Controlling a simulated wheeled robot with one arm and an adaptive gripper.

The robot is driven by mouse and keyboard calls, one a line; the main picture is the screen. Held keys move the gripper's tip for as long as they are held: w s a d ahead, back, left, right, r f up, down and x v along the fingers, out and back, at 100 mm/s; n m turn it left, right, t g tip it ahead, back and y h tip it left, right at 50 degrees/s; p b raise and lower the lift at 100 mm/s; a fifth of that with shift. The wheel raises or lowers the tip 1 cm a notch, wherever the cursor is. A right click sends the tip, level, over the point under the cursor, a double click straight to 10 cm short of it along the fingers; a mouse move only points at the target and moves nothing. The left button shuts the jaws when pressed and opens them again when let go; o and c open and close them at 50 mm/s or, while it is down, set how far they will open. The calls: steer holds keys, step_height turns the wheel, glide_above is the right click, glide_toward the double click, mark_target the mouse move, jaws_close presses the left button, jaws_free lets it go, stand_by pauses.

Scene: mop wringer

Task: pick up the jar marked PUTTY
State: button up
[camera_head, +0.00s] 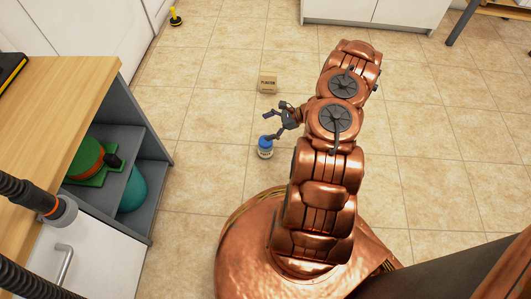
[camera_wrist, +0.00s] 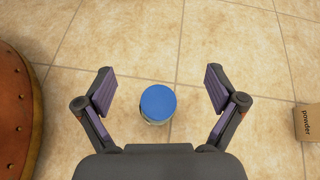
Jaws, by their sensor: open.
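A small jar with a blue lid (camera_head: 265,142) and a pale body stands upright on the tiled floor. Its label is too small to read in the head view and hidden in the wrist view. My gripper (camera_head: 271,126) is open and empty, reaching down to the left from my arm, close to the jar. In the wrist view the jar's lid (camera_wrist: 157,102) lies between the two spread fingers of my gripper (camera_wrist: 159,88). A gap shows between the lid and each finger. I cannot tell how far above the jar the fingers are.
A small cardboard box (camera_head: 268,84) stands beyond the jar; a box marked "powder" (camera_wrist: 308,122) shows at the wrist view's right edge. A grey shelf unit (camera_head: 151,170) with a wooden top (camera_head: 62,78) stands left. A yellow object (camera_head: 175,16) is far back. The floor around the jar is clear.

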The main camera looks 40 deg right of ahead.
mark_target(261, 143)
step_height(261, 143, down, 9)
steer(key=s+d+m+t+h+b, duration=0.1)
steer(key=s+d+m+b, duration=0.1)
steer(key=d, duration=0.1)
steer(key=b+x, duration=0.4)
steer(key=x, duration=0.2)
steer(key=shift+s+f, duration=0.15)
steer(key=shift+s, duration=0.05)
steer(key=shift+w+a+f, duration=0.2)
steer(key=shift+w+a, duration=0.25)
steer(key=shift+a, duration=0.15)
steer(key=c, duration=1.5)
